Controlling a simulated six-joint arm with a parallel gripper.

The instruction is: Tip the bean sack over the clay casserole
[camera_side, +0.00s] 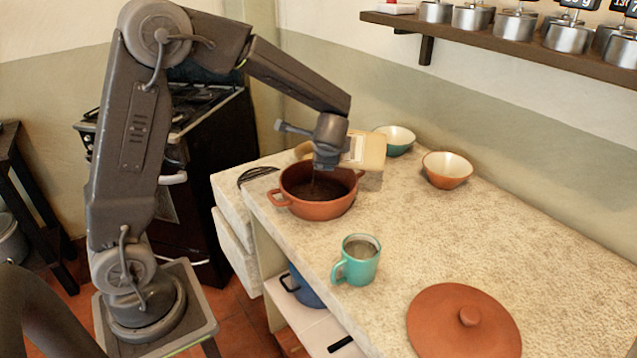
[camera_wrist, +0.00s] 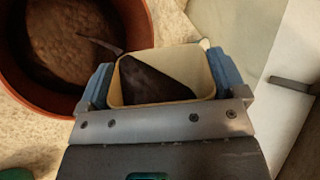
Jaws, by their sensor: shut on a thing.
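The bean sack (camera_side: 372,152) is a cream, box-like container with a pale label, tilted well over beside the casserole's far rim. My gripper (camera_side: 328,150) is shut on it, above the casserole. In the wrist view the sack's mouth (camera_wrist: 207,72) is open between the blue finger pads, with dark beans (camera_wrist: 152,85) inside lying at a slant. The clay casserole (camera_side: 318,209) is open on the counter and holds dark contents. A thin dark stream (camera_side: 313,180) drops into it. The casserole's rim (camera_wrist: 146,22) and contents also show in the wrist view.
A teal mug (camera_side: 358,262) and a clay lid (camera_side: 463,322) stand on the counter (camera_side: 520,235) towards the front. Two bowls, teal (camera_side: 394,139) and orange (camera_side: 447,170), sit near the wall. A wall shelf (camera_side: 500,45) with metal pots hangs above. The right counter is clear.

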